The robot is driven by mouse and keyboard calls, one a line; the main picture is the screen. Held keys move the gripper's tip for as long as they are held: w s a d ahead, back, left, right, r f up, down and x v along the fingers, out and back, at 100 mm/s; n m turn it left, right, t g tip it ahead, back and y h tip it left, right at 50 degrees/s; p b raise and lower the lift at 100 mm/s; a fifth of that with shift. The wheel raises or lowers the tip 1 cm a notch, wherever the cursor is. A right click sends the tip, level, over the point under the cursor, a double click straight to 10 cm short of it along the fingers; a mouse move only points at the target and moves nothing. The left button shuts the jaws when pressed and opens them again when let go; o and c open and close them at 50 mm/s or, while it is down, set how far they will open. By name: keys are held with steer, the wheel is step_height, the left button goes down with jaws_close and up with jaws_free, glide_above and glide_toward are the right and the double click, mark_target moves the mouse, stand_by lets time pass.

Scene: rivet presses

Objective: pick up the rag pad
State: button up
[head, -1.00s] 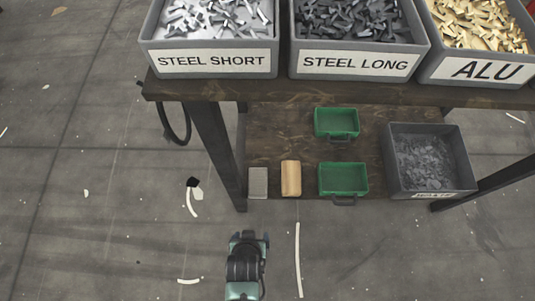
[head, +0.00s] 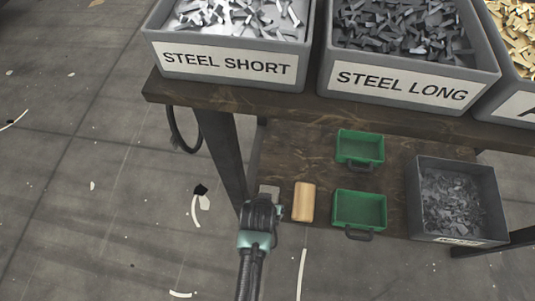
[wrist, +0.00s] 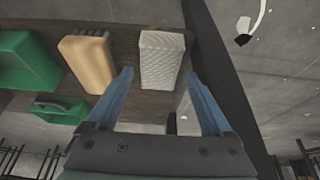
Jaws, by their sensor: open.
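The rag pad looks like a pale grey, textured block. It lies on the lower wooden shelf near the front left, and in the head view only its far end (head: 268,191) shows past my gripper (head: 263,203). In the wrist view the whole top of the pad (wrist: 162,58) shows ahead of my gripper (wrist: 160,74). Its blue fingers are open and empty, one on each side of the pad in the picture. I cannot tell how far the fingertips are from it.
Two green trays (head: 360,228) and a grey scrap bin (head: 458,237) are further right. A dark table leg (head: 224,150) stands close on the left, and the tabletop (head: 230,98) with labelled bins overhangs the shelf.

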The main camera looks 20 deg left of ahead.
steer(key=shift+w+r+b+x, duration=0.1)
steer(key=shift+w+b+x, duration=0.05)
steer(key=shift+b+x, duration=0.65)
steer(key=shift+w+r+b+x, duration=0.15)
steer(key=shift+b+x, duration=0.35)
steer(key=shift+x, duration=0.5)
steer(key=shift+w+f+b+x, duration=0.1)
steer(key=shift+w+b+x, duration=0.1)
steer(key=shift+b+x, duration=0.6)
steer(key=shift+a, duration=0.15)
steer(key=shift+f, duration=0.3)
steer(key=c, duration=1)
steer(key=shift+r, duration=0.15)
